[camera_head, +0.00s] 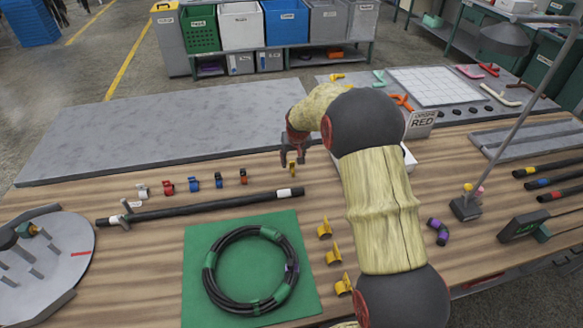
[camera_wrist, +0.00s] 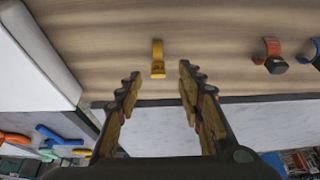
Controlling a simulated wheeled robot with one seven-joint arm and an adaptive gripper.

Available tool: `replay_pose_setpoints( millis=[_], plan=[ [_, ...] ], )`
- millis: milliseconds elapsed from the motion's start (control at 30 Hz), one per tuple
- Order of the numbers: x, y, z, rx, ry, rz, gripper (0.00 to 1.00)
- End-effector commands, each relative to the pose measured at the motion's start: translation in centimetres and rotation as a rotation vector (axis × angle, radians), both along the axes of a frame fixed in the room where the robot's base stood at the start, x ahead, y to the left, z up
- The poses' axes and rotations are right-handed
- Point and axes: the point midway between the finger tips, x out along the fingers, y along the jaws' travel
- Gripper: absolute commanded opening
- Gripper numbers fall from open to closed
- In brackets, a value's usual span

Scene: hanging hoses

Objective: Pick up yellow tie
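The small yellow tie (camera_head: 292,169) stands on the wooden table at the right end of a row of small coloured ties. In the wrist view the yellow tie (camera_wrist: 158,60) is upright in the picture, just past the fingertips and roughly centred between them. My gripper (camera_head: 296,150) is above and close to it in the head view, partly covering it. In the wrist view my gripper (camera_wrist: 160,77) is open, with nothing between the fingers. The tie appears apart from both fingers.
An orange tie (camera_head: 243,176) and a blue tie (camera_head: 218,180) stand to the left. A black hose (camera_head: 220,204) lies in front. A coiled hose lies on a green mat (camera_head: 200,310). Yellow clips (camera_head: 333,255) stand nearby. A label sign (camera_head: 421,123) is at right.

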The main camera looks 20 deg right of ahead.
Motion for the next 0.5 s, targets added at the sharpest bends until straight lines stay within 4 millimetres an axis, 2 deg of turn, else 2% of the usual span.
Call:
replay_pose_setpoints(
  millis=[300,500],
  plan=[
    [1.6,-0.6,-3.8,0.0,0.0,0.0,0.38],
    [2.0,-0.7,-4.4,-0.001,-0.003,0.0,0.38]
  ],
)
